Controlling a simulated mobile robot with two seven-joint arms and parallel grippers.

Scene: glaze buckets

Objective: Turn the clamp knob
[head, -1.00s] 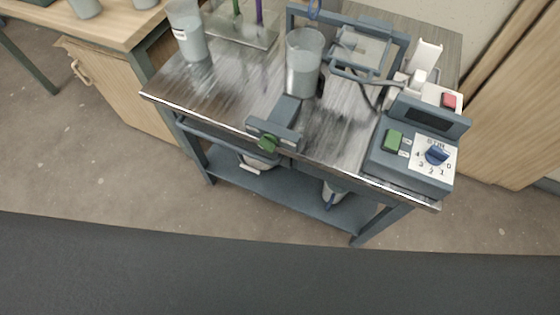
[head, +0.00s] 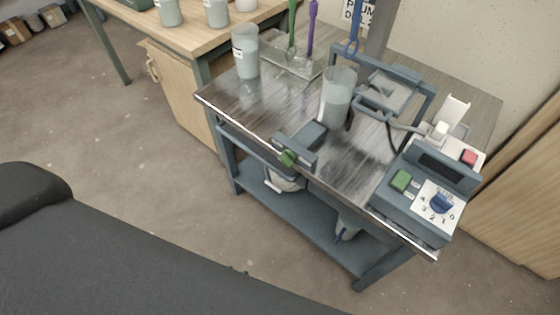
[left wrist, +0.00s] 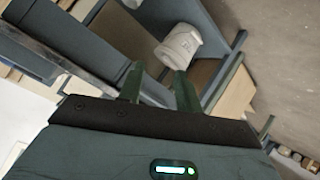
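A clamp (head: 302,146) with a small green knob (head: 288,158) sits at the front edge of the metal-topped cart (head: 240,100) in the head view. No gripper touches the knob there. My left gripper (left wrist: 158,88) shows in the left wrist view, with its two dark green fingers apart and nothing between them. Beyond its fingertips is a white bucket (left wrist: 181,44) by grey frame parts. The knob cannot be made out in the wrist view. My right gripper is in neither view.
A lower shelf (head: 300,222) holds containers. A wooden bench (head: 185,45) stands behind left. The floor in front is clear.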

